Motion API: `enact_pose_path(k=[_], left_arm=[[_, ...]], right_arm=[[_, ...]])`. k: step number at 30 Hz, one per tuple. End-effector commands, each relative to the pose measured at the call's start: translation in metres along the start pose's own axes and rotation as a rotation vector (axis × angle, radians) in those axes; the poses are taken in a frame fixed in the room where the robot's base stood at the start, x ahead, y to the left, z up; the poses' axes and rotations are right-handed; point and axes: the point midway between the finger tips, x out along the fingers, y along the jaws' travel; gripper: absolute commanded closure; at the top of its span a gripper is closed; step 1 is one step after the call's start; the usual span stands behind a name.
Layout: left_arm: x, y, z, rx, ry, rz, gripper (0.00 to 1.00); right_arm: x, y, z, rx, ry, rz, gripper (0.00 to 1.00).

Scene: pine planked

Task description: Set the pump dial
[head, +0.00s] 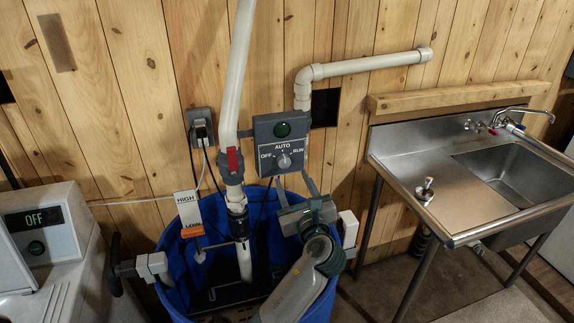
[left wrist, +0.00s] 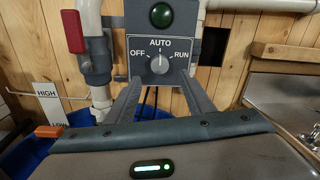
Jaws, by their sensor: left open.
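The pump control box (head: 267,132) is a grey panel on the plank wall above a blue barrel. Its grey dial (head: 284,161) has the marks OFF, AUTO and RUN around it. In the left wrist view the dial (left wrist: 159,63) shows a white pointer line that appears to point up at AUTO. My left gripper (head: 292,177) is just below the panel, its fingers reaching up toward the dial. In the left wrist view its two fingers (left wrist: 161,77) are apart and empty, one on each side below the dial. My right gripper does not show.
A green lamp (head: 282,129) sits above the dial. A white pipe with a red valve handle (head: 234,160) rises left of the panel. A steel sink (head: 510,170) is at the right.

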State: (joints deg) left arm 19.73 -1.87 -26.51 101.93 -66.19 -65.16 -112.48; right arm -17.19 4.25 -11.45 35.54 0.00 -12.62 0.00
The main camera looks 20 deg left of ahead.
Motion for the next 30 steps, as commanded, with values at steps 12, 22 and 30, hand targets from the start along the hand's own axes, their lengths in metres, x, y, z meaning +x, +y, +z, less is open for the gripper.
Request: enact_pose_path(k=[12, 22, 30], left_arm=[[0.061, 0.0, 0.002, 0.001, 0.0, 0.001, 0.52], [0.069, 0.0, 0.0, -0.001, 0.001, 0.0, 0.52], [0.068, 0.0, 0.0, 0.0, 0.001, 0.0, 0.85]], right_arm=[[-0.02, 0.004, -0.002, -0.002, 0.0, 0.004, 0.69], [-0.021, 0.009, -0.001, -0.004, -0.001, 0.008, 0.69], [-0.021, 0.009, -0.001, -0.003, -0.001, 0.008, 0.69]])
